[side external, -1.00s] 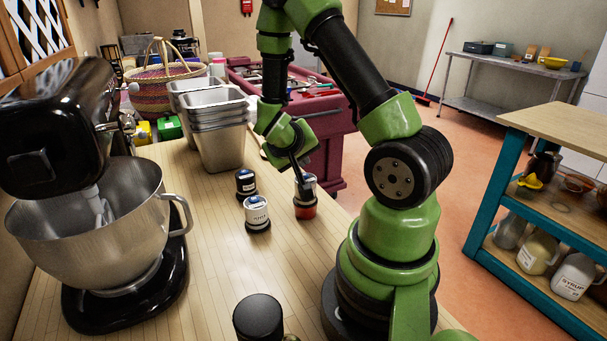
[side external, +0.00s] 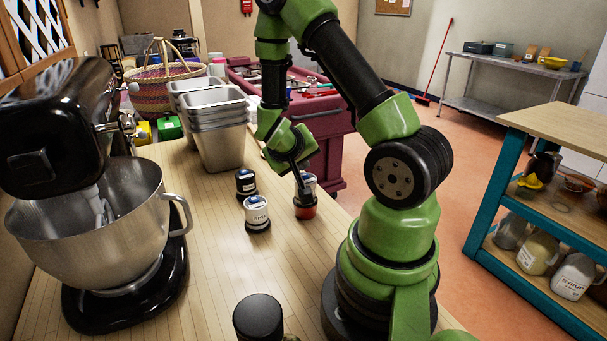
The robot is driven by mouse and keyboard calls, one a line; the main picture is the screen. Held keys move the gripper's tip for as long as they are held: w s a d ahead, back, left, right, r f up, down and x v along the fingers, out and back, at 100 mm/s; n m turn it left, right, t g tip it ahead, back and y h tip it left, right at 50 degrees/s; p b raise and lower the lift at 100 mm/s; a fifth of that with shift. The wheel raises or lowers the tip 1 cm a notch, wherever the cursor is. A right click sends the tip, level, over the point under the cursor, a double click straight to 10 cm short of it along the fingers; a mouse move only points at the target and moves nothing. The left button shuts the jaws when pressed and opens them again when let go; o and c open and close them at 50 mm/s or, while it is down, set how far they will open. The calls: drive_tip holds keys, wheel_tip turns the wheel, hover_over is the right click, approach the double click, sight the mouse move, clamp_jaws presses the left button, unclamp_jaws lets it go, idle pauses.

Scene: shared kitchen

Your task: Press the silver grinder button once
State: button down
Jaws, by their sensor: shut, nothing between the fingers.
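Three small grinders stand upright on the wooden counter. One is black (side external: 246,187), one is white with a printed label and a dark base (side external: 257,215), and one has a red lower part and a silvery upper part (side external: 306,210). The black and white ones show bluish tops. My gripper (side external: 302,188) is shut and empty, pointing down at the top of the red-and-silver grinder. The fingers overlap that top in the picture. Its button is hidden, and I cannot tell whether the fingertips touch it.
A stand mixer with a steel bowl (side external: 88,225) fills the left of the counter (side external: 215,285). Stacked metal pans (side external: 217,135) stand behind the grinders. A black round lid (side external: 258,316) is at the front. The counter between mixer and grinders is clear.

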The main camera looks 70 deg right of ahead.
drive_tip(key=shift+f, duration=0.4)
idle(0.4)
drive_tip(key=shift+r, duration=0.9)
drive_tip(key=shift+r, duration=3)
drive_tip(key=s+a+r+n+t+y, duration=0.1)
drive_tip(key=a+r+n+t+y, duration=0.1)
drive_tip(key=a, duration=0.6)
drive_tip(key=s+a+r+n+t+y, duration=0.1)
drive_tip(key=s+a+r+t+y, duration=0.1)
drive_tip(key=a+r+y, duration=0.3)
drive_tip(key=s+a+r+n+t+y, duration=0.2)
drive_tip(key=a+r, duration=0.4)
drive_tip(key=a, duration=0.5)
drive_tip(key=shift+s+a+n+t+y, duration=0.3)
drive_tip(key=shift+t+y, duration=0.5)
drive_tip(key=shift+y, duration=0.3)
